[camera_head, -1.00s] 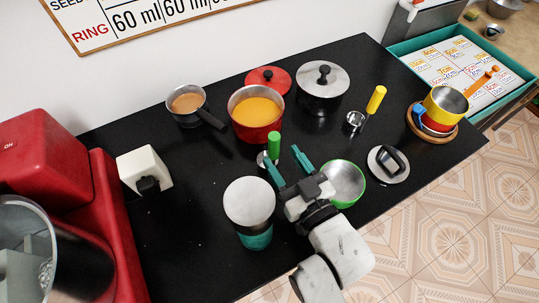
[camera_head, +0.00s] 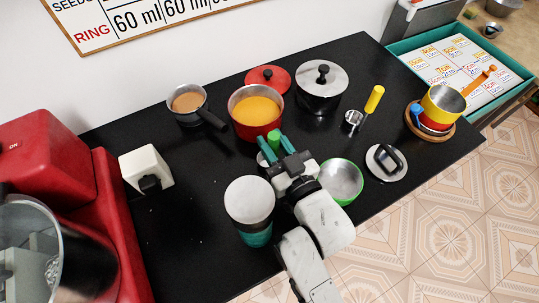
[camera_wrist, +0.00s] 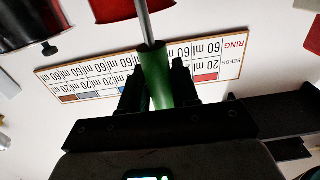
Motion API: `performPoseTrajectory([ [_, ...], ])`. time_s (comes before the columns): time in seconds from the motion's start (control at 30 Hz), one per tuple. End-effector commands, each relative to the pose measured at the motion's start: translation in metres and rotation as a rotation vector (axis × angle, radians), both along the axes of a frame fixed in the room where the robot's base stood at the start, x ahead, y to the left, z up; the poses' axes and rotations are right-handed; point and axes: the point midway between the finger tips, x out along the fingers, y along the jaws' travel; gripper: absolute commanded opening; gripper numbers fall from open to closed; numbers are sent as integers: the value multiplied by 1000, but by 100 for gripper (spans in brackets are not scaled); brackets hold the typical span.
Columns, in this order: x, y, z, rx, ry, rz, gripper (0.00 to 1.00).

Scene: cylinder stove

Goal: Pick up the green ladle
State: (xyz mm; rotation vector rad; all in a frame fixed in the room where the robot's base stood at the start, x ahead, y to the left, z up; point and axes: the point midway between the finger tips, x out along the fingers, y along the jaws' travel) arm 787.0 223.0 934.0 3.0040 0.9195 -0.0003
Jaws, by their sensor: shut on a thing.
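The green ladle (camera_head: 274,136) stands handle up on the black counter in the head view, in front of the red pot. Its metal lower part is mostly hidden by my gripper (camera_head: 277,147). My gripper is shut on the green handle. In the wrist view the green handle (camera_wrist: 156,72) sits between the two dark fingers, with a metal shaft running out to the top edge. I cannot tell whether the ladle is clear of the counter.
A red pot of orange soup (camera_head: 257,123) stands just behind the ladle. A white-topped teal cup (camera_head: 249,202) is at front left, a green-rimmed bowl (camera_head: 341,181) at right. Open counter lies to the left.

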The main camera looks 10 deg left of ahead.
Motion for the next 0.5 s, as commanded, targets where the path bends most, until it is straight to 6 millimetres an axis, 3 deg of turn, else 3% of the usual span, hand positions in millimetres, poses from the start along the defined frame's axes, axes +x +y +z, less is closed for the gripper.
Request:
performPoseTrajectory([
  [0.2, 0, 0, 0, 0, 0, 0, 1],
  [0.5, 0, 0, 2, 1, -2, 0, 0],
])
